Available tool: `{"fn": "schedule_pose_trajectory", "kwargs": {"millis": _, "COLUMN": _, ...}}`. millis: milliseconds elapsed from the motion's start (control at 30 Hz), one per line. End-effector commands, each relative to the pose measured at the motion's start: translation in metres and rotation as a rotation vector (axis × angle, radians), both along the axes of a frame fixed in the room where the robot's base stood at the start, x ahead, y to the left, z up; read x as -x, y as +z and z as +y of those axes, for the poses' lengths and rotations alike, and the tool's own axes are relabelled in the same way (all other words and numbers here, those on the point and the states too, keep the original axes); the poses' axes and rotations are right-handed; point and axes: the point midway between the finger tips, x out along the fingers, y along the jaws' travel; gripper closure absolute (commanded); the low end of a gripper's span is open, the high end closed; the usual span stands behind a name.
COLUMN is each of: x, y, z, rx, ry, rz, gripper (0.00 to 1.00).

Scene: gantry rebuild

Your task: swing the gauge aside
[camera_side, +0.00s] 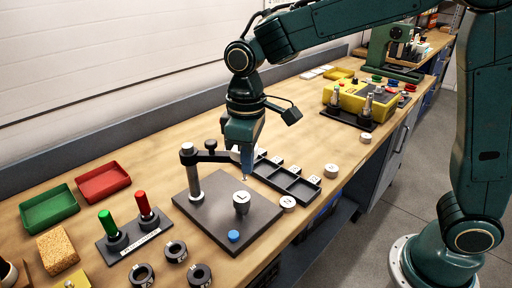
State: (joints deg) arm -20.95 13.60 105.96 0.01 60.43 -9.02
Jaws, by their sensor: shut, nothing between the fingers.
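The gauge (211,156) is a dark arm with a knob, carried on a metal post (192,172) that stands on a dark square base plate (210,224). The arm reaches right, toward my gripper. My gripper (244,178) points down over the plate, shut and empty, close to the gauge's outer end. I cannot tell whether they touch, as my gripper partly hides that end. A metal cylinder marked L (241,202) stands on the plate just below my gripper. A blue button (234,236) is at the plate's front corner.
A dark divided tray (290,182) with white-topped pieces lies right of the plate. A stand with green (107,222) and red (143,203) handles and several dark rings (176,251) lie left and front. Green (49,209) and red (103,182) trays sit behind. A yellow fixture (362,98) stands farther right.

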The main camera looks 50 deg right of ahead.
Motion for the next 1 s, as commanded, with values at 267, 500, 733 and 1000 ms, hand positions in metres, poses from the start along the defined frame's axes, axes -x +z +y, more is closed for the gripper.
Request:
{"fn": "schedule_pose_trajectory", "kwargs": {"millis": 267, "x": 0.0, "y": 0.0, "z": -0.002, "rx": 0.0, "ry": 0.001, "rz": 0.0, "gripper": 1.0}}
{"fn": "schedule_pose_trajectory", "kwargs": {"millis": 500, "x": -0.001, "y": 0.0, "z": -0.002, "rx": 0.0, "ry": 0.0, "rz": 0.0, "gripper": 1.0}}
{"fn": "schedule_pose_trajectory", "kwargs": {"millis": 733, "x": -0.004, "y": 0.0, "z": -0.008, "rx": 0.0, "ry": -0.001, "rz": 0.0, "gripper": 1.0}}
{"fn": "schedule_pose_trajectory", "kwargs": {"millis": 1000, "x": -0.008, "y": 0.0, "z": -0.016, "rx": 0.0, "ry": 0.0, "rz": 0.001, "gripper": 1.0}}
